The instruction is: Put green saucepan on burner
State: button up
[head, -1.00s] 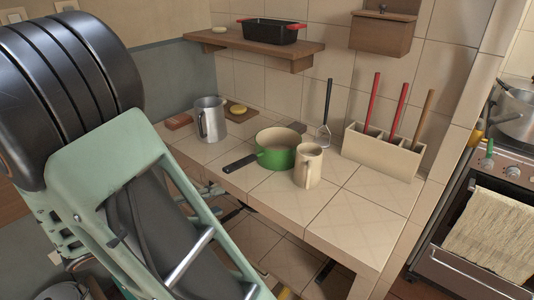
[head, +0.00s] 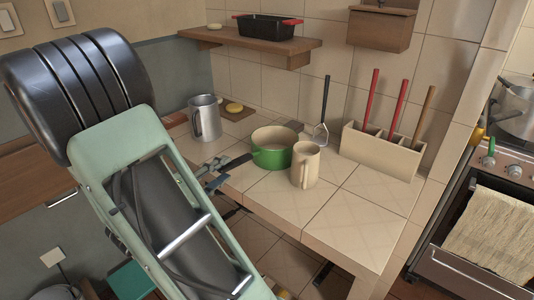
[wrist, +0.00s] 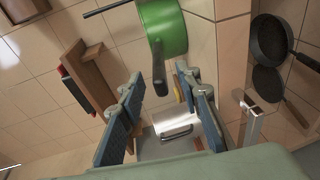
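The green saucepan (head: 271,156) stands upright on the tiled counter, behind and left of a beige mug (head: 305,166). My gripper (head: 228,170) is at the counter's left edge beside the pan, around its handle side. In the wrist view the green saucepan (wrist: 165,28) is at the top, with its black handle (wrist: 158,72) pointing down between the spread fingers of my gripper (wrist: 158,80). The fingers are open, with gaps on both sides of the handle. The stove (head: 490,190) is at the far right; a steel pot (head: 514,112) is on it, and no bare burner shows.
A metal pitcher (head: 205,119) stands behind left of the pan. A utensil holder (head: 380,154) stands against the back wall. A shelf (head: 262,46) with a black pan (head: 266,26) hangs above. The counter's front right is clear.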

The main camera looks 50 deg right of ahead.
jog(key=shift+x, duration=1.15)
grip_shut()
